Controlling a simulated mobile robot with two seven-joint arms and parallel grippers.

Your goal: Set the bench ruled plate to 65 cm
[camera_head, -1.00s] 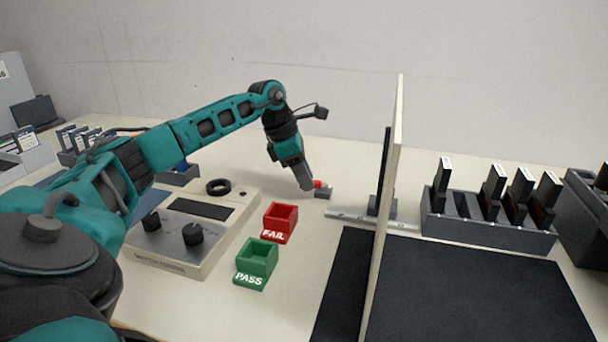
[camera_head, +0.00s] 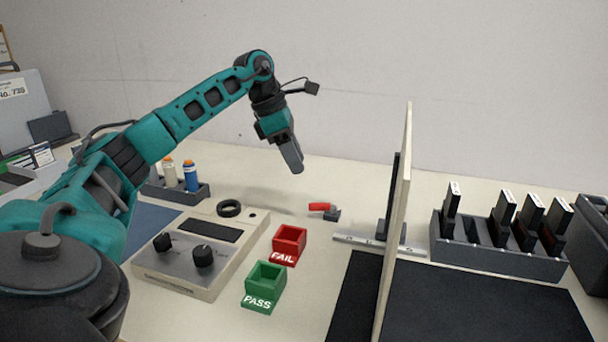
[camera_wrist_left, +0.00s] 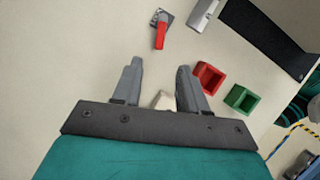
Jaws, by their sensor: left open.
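A pale ruled rail (camera_head: 362,241) lies on the bench, and its end shows in the left wrist view (camera_wrist_left: 203,14). A black upright piece (camera_head: 391,205) stands on it, close to a tall pale board (camera_head: 398,215) seen nearly edge-on, which hides part of the rail. The rail's marks are too small to read. A red lever on a small grey block (camera_head: 323,208) sits left of the rail; it also shows in the left wrist view (camera_wrist_left: 160,34). My left gripper (camera_head: 296,168) is above and left of the lever, open and empty in the left wrist view (camera_wrist_left: 158,76).
A red FAIL box (camera_head: 289,243) and a green PASS box (camera_head: 265,285) stand in front. Left are a control box with knobs (camera_head: 200,250) and a black ring (camera_head: 229,208). A slotted rack (camera_head: 495,258) is at right. A black mat (camera_head: 480,290) lies in front.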

